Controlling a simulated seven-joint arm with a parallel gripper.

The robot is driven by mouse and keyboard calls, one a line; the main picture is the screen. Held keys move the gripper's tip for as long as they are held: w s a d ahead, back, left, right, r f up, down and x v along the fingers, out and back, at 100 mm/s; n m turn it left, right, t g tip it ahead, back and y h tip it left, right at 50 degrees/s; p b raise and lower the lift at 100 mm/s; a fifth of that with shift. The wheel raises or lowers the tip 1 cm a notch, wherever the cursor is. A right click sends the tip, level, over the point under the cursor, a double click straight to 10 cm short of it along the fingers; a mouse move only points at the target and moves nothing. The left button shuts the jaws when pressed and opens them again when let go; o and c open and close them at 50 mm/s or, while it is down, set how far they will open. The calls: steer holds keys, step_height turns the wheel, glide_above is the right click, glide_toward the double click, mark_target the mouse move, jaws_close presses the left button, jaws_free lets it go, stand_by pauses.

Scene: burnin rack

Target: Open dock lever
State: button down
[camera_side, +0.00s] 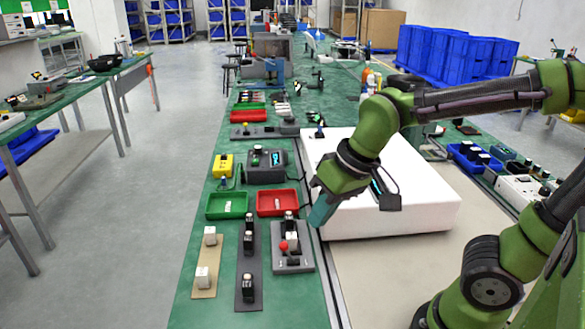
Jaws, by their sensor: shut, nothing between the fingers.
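A dark grey dock (293,263) stands near the front of the green bench. It has a lever with a red ball knob (283,246) on its left part, and a small black-and-white piece sits at its far end. I cannot tell the lever's exact angle. My gripper (319,215) hangs to the right of and behind the dock, at the left edge of the white box. It points down and looks apart from the lever. Its fingers are shut and empty, though small and partly hidden at this angle.
A red tray (278,203) and a green tray (227,205) lie behind the dock. A dark strip (248,271) and a tan strip (205,278) carry small blocks to its left. The large white box (420,205) stands under my arm.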

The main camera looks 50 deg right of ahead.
steer(key=w+a+f+n+g+h, duration=0.4)
steer(key=w+a+f+n+h, duration=0.1)
steer(key=w, duration=0.7)
steer(key=a+f+h, duration=0.1)
steer(key=a+h, duration=0.1)
steer(key=a, duration=0.1)
steer(key=shift+a+f+n+g, duration=0.25)
steer(key=shift+a+n+g, duration=0.05)
steer(key=shift+a+g, duration=0.1)
steer(key=x, duration=1)
steer(key=shift+d, duration=0.1)
steer(key=d, duration=0.2)
steer(key=shift+d+r, duration=0.35)
steer(key=shift+d, duration=0.6)
